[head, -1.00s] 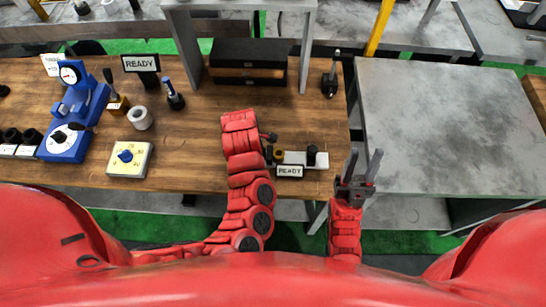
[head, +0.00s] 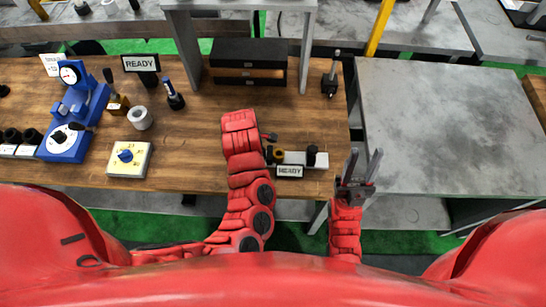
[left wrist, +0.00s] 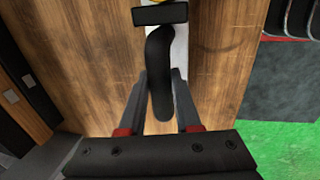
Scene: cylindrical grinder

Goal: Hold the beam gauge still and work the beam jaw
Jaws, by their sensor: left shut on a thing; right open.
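In the left wrist view, my left gripper (left wrist: 160,82) is shut on a black curved grip (left wrist: 160,55) beside a white part of the gauge. I cannot tell which dark block is the beam jaw. My right gripper (head: 365,160) is open and empty, right of the gauge, past the bench edge.
A blue dial device (head: 75,110), a yellow-faced knob box (head: 129,158) and a pale ring (head: 139,118) stand at left. A dark drawer box (head: 248,63) stands at the back under a grey frame. A bare grey table (head: 445,125) is at right, across a gap.

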